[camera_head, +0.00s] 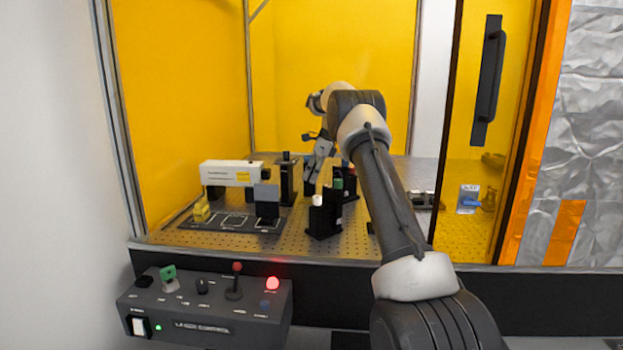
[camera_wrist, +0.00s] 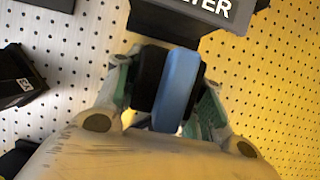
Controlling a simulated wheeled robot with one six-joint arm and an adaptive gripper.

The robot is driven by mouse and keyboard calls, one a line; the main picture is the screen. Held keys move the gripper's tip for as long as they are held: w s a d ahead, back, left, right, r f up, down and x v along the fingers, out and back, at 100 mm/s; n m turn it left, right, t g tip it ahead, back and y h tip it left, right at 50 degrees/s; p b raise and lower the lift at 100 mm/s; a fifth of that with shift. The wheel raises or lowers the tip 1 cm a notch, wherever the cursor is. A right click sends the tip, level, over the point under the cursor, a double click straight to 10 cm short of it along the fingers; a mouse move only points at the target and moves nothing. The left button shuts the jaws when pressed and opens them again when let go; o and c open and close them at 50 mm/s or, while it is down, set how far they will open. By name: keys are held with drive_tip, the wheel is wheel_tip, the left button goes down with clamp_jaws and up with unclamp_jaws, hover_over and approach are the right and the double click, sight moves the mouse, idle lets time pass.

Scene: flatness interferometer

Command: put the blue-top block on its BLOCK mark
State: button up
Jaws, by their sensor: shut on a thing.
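In the wrist view, my gripper (camera_wrist: 165,95) is shut on a black block with a blue top (camera_wrist: 179,85). Its green-padded fingers stand on either side of the block. The block is just below a black mount lettered "...LTER" (camera_wrist: 205,8); I cannot tell whether they touch. In the head view, my gripper (camera_head: 319,158) is inside the yellow enclosure, above the back middle of the perforated table, and I cannot make out the block there. A dark mat with pale outlined marks (camera_head: 236,222) lies at the left front; its lettering is too small to read.
A white laser-like box (camera_head: 231,173) and a grey-faced black block (camera_head: 267,196) stand by the mat, with a yellow piece (camera_head: 201,212) at its left. Black mounts (camera_head: 324,218) crowd the middle. A control box (camera_head: 205,312) sits outside. The enclosure's front left is open.

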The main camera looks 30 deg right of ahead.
drive_tip(key=shift+r, duration=1.9)
